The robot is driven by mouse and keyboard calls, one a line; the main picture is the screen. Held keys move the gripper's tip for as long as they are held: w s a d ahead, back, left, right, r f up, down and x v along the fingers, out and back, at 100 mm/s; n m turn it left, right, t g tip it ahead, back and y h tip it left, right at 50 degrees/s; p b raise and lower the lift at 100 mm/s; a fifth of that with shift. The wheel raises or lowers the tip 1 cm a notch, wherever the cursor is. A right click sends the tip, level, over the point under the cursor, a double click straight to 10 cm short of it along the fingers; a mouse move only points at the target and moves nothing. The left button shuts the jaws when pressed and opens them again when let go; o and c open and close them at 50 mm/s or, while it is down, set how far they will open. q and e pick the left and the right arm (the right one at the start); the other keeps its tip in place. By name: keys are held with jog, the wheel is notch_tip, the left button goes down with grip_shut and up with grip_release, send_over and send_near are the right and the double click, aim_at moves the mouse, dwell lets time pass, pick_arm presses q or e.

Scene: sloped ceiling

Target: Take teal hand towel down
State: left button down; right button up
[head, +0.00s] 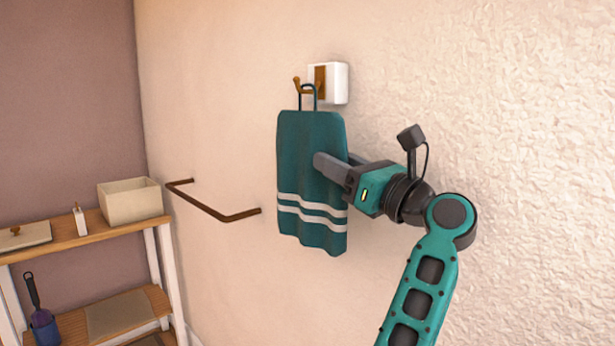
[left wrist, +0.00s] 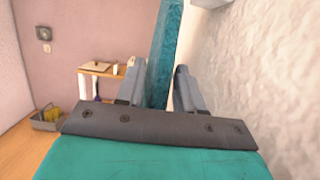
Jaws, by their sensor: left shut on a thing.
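The teal hand towel (head: 305,150) has two white stripes near its lower edge. It hangs by a dark loop (head: 307,92) from a brown hook (head: 297,85) on a white wall mount (head: 340,83). My left gripper (head: 334,160) is shut on the towel's right edge, about halfway up. One finger lies across the front of the towel; the other is partly hidden behind it. In the left wrist view the towel (left wrist: 166,40) runs edge-on between the two fingers. My right gripper is in neither view.
A brown towel bar (head: 212,210) is fixed to the wall at lower left. A wooden shelf unit (head: 80,238) holds a cream box (head: 130,200), a small white bottle (head: 80,221) and a lidded item. A blue brush (head: 43,325) is on its lower shelf. The wall right of the towel is bare.

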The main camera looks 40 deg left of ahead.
aim_at(328, 150)
pick_arm(q)
jog(key=shift+r+p, duration=0.65)
jog(key=shift+r, duration=0.6)
jog(key=shift+s, duration=1.2)
jog(key=s+b, duration=0.1)
jog(key=s, duration=0.5)
jog(key=shift+a, duration=0.3)
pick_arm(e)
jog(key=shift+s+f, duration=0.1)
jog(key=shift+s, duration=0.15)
pick_arm(q)
jog(key=shift+s+f, duration=0.1)
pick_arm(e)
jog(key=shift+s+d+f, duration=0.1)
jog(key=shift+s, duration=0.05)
